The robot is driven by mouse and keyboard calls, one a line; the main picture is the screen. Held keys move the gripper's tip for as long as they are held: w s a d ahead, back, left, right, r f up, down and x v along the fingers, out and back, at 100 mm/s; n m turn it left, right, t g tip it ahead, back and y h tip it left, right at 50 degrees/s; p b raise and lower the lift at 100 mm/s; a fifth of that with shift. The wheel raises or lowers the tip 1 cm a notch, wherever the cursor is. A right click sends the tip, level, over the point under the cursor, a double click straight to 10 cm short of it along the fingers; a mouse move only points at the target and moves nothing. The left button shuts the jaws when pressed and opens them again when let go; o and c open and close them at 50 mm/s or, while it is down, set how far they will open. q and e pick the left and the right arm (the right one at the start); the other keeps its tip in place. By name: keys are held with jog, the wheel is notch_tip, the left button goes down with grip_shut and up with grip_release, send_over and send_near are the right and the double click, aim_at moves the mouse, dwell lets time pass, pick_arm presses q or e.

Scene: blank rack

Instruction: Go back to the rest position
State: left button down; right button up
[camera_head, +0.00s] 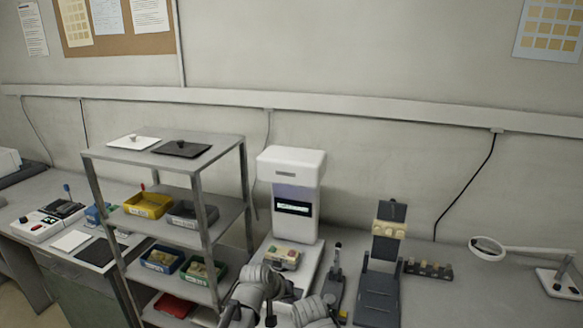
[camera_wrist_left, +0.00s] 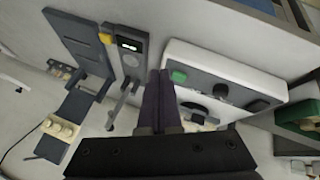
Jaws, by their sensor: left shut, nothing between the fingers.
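My left gripper (camera_head: 270,320) is low in the head view, in front of the white machine, with its arm bent at the bottom edge. In the left wrist view its two dark fingers (camera_wrist_left: 159,98) are together, with nothing between them. They point toward the gap between a grey device with a small display (camera_wrist_left: 128,52) and a white base with a green button (camera_wrist_left: 179,76). My right gripper does not show.
A metal rack (camera_head: 246,190) holding bins stands left of the white machine (camera_head: 295,228). To the right are a grey stand (camera_head: 378,290), a dark block strip (camera_head: 428,269) and a ring magnifier (camera_head: 487,248). Bare table lies between the strip and magnifier.

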pick_arm(q)
jog(key=s+a+f+m+g+y, duration=0.1)
jog(key=s+a+m+g+y, duration=0.1)
jog(key=s, duration=0.8)
jog(key=s+a+f+m+g+y, duration=0.1)
jog(key=s+a+f+g+y, duration=0.1)
jog(key=s, duration=0.7)
jog(key=shift+s+a+f+m+g+y, duration=0.3)
jog(key=shift+s+a+m+g+y, duration=0.1)
jog(key=shift+a+g+y, duration=0.55)
jog(key=shift+w+t, duration=0.1)
jog(key=shift+t, duration=0.15)
